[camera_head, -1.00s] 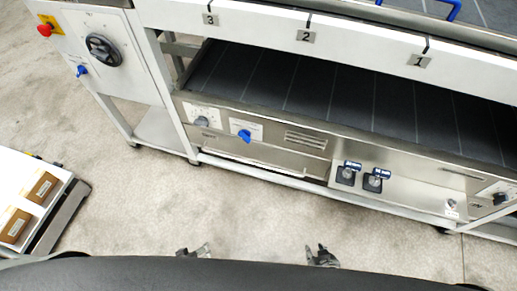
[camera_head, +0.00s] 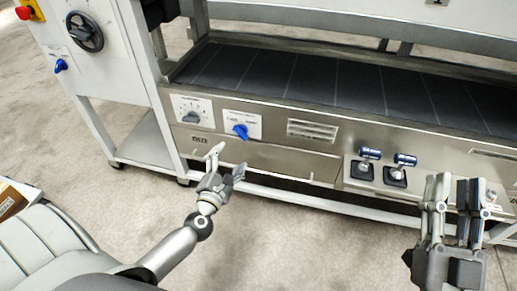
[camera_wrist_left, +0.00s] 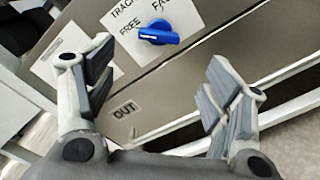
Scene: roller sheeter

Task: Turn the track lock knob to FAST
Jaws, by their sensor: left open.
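The track lock knob (camera_head: 240,131) is a blue knob on a white label plate on the machine's lower front panel. In the left wrist view the knob (camera_wrist_left: 160,33) lies between the words FREE on its left and FAST, partly cut off, on its right. A pale line marks the knob's left part, on the FREE side. My left gripper (camera_head: 226,162) is open and empty, just below and in front of the knob, apart from it. In the left wrist view its fingers (camera_wrist_left: 160,75) stand either side below the knob. My right gripper (camera_head: 458,184) appears open and empty at the lower right.
A grey knob (camera_head: 191,117) sits left of the blue one.

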